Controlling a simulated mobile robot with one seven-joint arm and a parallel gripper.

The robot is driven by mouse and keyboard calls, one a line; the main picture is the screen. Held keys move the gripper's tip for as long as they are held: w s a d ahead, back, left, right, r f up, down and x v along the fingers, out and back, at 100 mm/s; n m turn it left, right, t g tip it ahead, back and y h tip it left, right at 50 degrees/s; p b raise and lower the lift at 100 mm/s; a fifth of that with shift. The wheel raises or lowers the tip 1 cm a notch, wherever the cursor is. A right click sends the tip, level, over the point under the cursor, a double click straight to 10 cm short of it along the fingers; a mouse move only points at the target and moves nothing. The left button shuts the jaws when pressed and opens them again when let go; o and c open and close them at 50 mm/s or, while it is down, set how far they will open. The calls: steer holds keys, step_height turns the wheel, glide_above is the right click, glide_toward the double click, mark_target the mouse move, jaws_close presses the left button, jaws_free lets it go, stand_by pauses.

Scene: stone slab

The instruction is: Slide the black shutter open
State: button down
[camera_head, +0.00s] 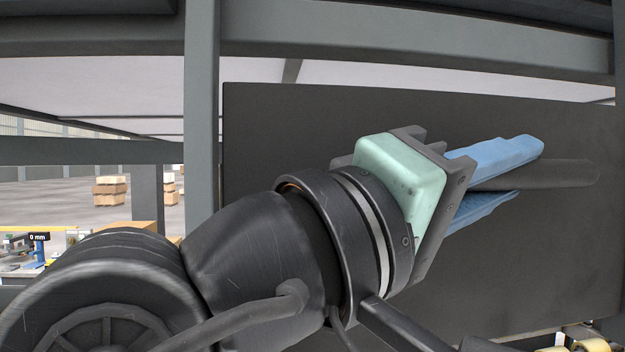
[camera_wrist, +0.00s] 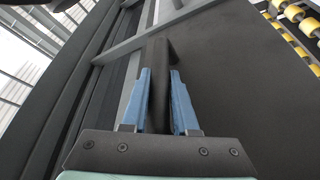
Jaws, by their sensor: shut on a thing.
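The black shutter (camera_head: 285,130) is a flat dark panel filling the middle and right of the head view. Its left edge is beside a grey upright post. A dark bar handle (camera_head: 578,173) sticks out in front of the panel. My gripper (camera_head: 524,171) reaches in from the lower left, with its blue fingers on either side of the handle. In the wrist view, my gripper (camera_wrist: 159,78) is shut on the handle (camera_wrist: 158,60), with the shutter (camera_wrist: 225,75) to the right. The finger contact is partly hidden in the head view.
The grey post (camera_head: 201,120) and a top beam (camera_head: 400,42) frame the panel. Left of the post it is open to a hall with stacked boxes (camera_head: 109,190). Yellow rollers (camera_wrist: 299,50) line the right of the wrist view.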

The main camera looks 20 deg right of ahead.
step_height(320, 180, up, 22)
steer(key=p, duration=0.9)
steer(key=shift+a+r, duration=0.1)
steer(key=shift+r, duration=0.05)
steer(key=c, duration=1.1)
jaws_free()
steer(key=o, duration=0.4)
